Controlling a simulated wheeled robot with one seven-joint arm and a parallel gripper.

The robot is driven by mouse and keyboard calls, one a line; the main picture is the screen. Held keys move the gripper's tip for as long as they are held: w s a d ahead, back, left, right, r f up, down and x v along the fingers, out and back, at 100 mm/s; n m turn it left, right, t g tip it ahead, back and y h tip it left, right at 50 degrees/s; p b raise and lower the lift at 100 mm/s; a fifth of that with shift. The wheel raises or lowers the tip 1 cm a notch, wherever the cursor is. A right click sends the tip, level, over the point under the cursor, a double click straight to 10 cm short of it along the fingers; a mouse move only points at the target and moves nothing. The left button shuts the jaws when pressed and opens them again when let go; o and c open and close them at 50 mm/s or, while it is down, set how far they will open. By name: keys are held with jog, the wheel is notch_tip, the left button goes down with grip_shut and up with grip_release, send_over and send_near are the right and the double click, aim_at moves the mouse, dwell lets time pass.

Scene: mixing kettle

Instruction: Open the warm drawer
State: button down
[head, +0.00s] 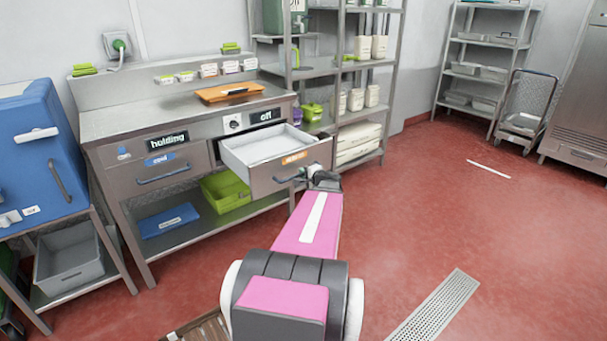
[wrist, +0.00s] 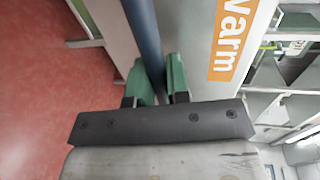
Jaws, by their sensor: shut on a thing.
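The warm drawer (head: 262,187) is pulled well out of the steel counter in the head view, and its light, empty-looking inside shows. Its front carries an orange label, which reads "warm" in the wrist view (wrist: 230,40). My gripper (wrist: 164,82) has its green fingers on both sides of the drawer's dark bar handle (wrist: 143,35), shut on it. In the head view my gripper (head: 312,177) is at the right part of the drawer front, and my arm hides some of it.
The cold drawer (head: 160,170), with a blue label, is shut at the left. A "holding" sign (head: 167,141) and an "off" sign (head: 266,115) sit above. A green bin (head: 226,190) stands on the lower shelf.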

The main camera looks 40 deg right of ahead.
jog(key=c, duration=1.1)
grip_release()
jog(key=v, duration=1)
jog(key=shift+s, duration=0.4)
